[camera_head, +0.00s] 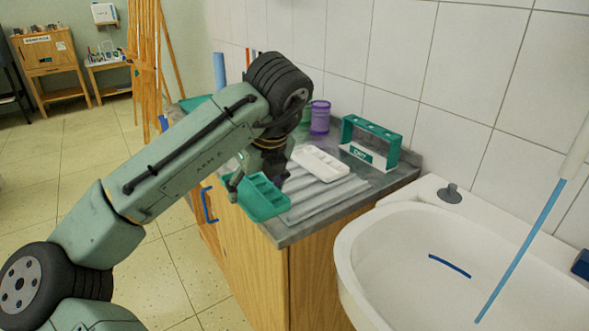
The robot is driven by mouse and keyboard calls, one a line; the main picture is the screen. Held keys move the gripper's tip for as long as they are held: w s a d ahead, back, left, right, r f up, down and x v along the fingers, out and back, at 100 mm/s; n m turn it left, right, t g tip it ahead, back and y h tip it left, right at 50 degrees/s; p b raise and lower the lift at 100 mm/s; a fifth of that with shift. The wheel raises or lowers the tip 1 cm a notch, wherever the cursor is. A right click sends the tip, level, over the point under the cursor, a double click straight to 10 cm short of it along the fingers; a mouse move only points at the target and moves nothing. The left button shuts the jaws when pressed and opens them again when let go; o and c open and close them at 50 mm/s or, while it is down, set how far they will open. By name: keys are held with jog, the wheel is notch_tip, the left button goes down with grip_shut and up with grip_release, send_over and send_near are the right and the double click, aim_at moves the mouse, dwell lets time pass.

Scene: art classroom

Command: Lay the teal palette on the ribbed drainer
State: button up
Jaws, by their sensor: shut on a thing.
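The teal palette (263,197) has several wells and is held at the left front edge of the counter. My gripper (244,184) is shut on its left side. The palette is tilted, and part of it overhangs the counter edge. I cannot tell whether it touches the drainer. The grey ribbed drainer (325,197) lies on the counter to the right of the palette. A white palette (319,163) lies at the drainer's back part. My arm hides part of the counter behind the gripper.
A teal rack (370,143) stands at the back right of the counter, near purple jars (319,117). A white sink (425,235) is at the right, with a blue-handled stick (520,252) over it. The drainer's front right part is bare.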

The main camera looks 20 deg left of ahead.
jog(key=w, duration=0.4)
jog(key=w+p, duration=0.1)
jog(key=w, duration=0.3)
jog(key=w+f+p, duration=0.1)
jog(key=w, duration=0.4)
jog(key=shift+w+d, duration=0.1)
jog(key=shift+d, duration=0.15)
jog(key=shift+w+f+p, duration=0.15)
jog(key=shift+f+p, duration=0.45)
jog(key=shift+f, duration=1.3)
jog(key=shift+f, duration=0.2)
jog(key=o, duration=1.2)
jog(key=shift+c, duration=0.2)
jog(key=shift+r, duration=0.15)
jog(key=b+v, duration=0.1)
jog(key=v, duration=1.1)
jog(key=shift+r, duration=0.1)
